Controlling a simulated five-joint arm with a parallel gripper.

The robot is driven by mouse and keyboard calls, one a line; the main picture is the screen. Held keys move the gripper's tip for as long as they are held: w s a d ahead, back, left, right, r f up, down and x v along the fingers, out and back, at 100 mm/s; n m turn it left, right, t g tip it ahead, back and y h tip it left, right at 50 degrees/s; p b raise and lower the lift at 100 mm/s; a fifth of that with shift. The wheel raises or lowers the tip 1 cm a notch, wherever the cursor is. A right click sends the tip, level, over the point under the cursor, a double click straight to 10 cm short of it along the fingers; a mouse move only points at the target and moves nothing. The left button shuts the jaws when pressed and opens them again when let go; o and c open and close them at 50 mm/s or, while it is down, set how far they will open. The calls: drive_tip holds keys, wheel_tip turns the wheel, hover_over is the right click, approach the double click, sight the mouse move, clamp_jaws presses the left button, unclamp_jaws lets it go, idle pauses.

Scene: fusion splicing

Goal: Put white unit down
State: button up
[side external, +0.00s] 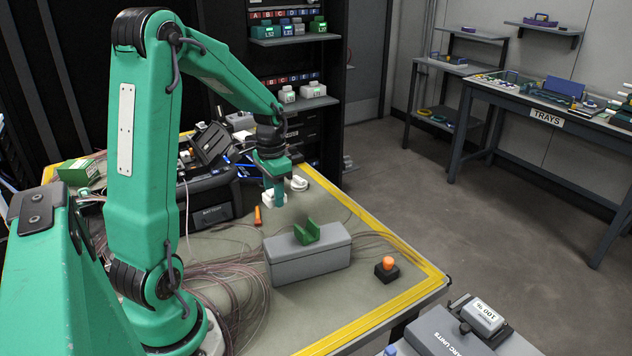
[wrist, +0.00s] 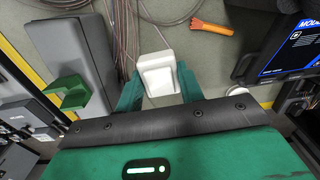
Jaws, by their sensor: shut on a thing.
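My gripper (side external: 274,197) is shut on a small white unit (side external: 267,199), whose lower part is partly hidden by the fingers. In the wrist view the white unit (wrist: 158,74) sits between the two green fingers of my gripper (wrist: 158,84). It appears to be held above the table, but the exact height is hard to tell. A grey box (side external: 308,262) with a green U-shaped cradle (side external: 306,233) on top stands in front of my gripper. The cradle (wrist: 68,92) looks empty and lies left of the unit in the wrist view.
An orange-handled tool (side external: 257,215) lies on the table near the gripper. A black splicer case (side external: 208,200) stands to the left, and a white object (side external: 298,183) lies behind. Thin cables spread around the grey box. A black button box with an orange top (side external: 387,268) sits near the yellow-marked edge.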

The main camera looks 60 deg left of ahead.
drive_tip(key=w+d, duration=0.8)
drive_tip(key=w, duration=0.5)
hover_over(311, 213)
wheel_tip(311, 213, down, 7)
drive_tip(key=shift+r, duration=0.2)
drive_tip(key=shift+f, duration=0.15)
drive_tip(key=shift+f, duration=1.85)
drive_tip(key=shift+f, duration=0.15)
drive_tip(key=o, duration=1)
